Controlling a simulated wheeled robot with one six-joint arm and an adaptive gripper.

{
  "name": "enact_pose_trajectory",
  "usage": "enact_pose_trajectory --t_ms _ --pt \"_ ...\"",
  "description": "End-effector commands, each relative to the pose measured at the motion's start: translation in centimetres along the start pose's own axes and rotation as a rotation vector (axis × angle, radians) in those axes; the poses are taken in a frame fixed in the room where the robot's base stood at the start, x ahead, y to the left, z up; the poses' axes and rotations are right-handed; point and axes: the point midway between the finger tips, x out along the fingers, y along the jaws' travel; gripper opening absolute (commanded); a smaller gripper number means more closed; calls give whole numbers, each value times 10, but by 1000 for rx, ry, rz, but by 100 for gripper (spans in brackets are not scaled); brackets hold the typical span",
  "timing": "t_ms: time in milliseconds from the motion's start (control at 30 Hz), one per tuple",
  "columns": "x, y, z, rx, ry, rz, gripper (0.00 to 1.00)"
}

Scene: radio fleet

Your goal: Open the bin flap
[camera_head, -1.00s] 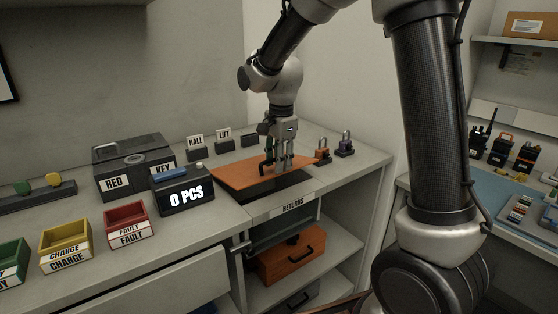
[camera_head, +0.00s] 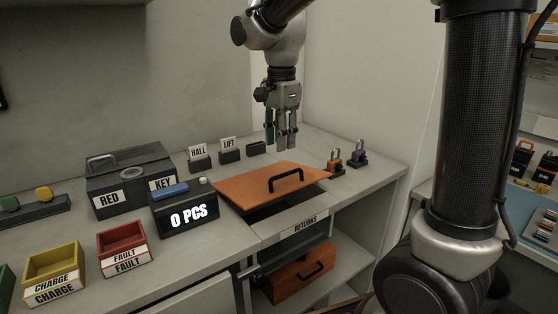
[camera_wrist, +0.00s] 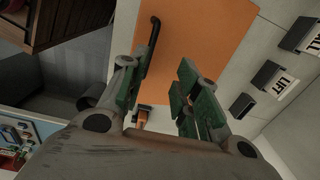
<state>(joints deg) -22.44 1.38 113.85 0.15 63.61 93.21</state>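The bin flap (camera_head: 240,187) is an orange panel with a black bar handle (camera_head: 286,180), set in the counter behind the "RETURNS" label (camera_head: 305,224). A dark opening (camera_head: 266,211) shows along its front edge, so the flap stands away from that part of the opening; its exact tilt is hard to tell. My gripper (camera_head: 282,144) hangs above the flap, fingers down, clear of the handle. In the wrist view the green-padded fingers (camera_wrist: 160,88) are apart and hold nothing. The orange flap (camera_wrist: 190,40) and its handle (camera_wrist: 152,45) show beyond them.
Padlocks (camera_head: 335,161) stand right of the flap. A counter display reading "0 PCS" (camera_head: 185,212), a RED KEY box (camera_head: 130,180) and HALL and LIFT holders (camera_head: 199,157) stand left and behind. An orange case (camera_head: 300,276) sits on the shelf below.

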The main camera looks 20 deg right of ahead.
Motion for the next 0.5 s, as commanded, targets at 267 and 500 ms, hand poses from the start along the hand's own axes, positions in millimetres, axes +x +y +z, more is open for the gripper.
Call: enact_pose_trajectory --t_ms 267,500 --pt "12 14 -1 21 4 60 32" --pt "53 16 -1 20 4 59 32"
